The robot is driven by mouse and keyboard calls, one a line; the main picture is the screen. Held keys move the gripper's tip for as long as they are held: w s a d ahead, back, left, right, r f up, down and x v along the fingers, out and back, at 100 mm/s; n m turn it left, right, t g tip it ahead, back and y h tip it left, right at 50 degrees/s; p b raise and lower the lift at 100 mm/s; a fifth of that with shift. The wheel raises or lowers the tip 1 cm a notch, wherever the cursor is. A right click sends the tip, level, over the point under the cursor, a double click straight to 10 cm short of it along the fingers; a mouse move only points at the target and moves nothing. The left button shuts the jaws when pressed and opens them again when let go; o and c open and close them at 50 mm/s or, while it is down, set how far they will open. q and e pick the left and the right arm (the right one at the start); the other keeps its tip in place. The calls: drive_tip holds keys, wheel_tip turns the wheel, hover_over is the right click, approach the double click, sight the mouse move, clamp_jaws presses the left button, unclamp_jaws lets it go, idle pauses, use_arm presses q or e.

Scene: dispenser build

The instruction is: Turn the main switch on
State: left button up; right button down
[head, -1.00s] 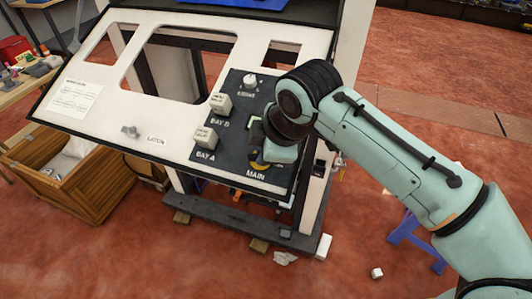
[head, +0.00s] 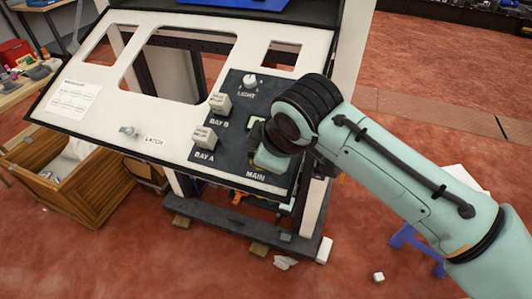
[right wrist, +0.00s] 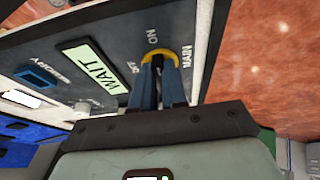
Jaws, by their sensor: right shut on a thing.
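The main switch sits at the lower end of the dark panel, above the word MAIN in the head view. In the right wrist view its yellow ring (right wrist: 173,54) shows at my fingertips, near the labels ON, OFF and MAIN. My right gripper (right wrist: 160,72) has its two blue fingers shut on the switch's dark handle. The handle is mostly hidden between the fingers, so its exact setting cannot be told. In the head view my right gripper (head: 266,160) covers the switch. My left gripper is not in view.
The dark panel (head: 229,142) also carries the Bay A block (head: 204,137), the Bay B block (head: 220,103) and a round knob (head: 250,81). A lit display (right wrist: 95,66) reads WAIT. A latch knob (head: 129,132) is on the white board at left.

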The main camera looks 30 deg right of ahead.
drive_tip(key=shift+a, duration=0.1)
drive_tip(key=c, duration=1.2)
unclamp_jaws()
drive_tip(key=shift+w, duration=0.1)
drive_tip(key=shift+o, duration=0.2)
use_arm(q)
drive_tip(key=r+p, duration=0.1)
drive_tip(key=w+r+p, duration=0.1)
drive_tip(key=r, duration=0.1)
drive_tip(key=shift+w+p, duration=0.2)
drive_tip(key=shift+p, duration=0.15)
use_arm(e)
drive_tip(key=v, duration=1.3)
drive_tip(key=shift+r, duration=0.2)
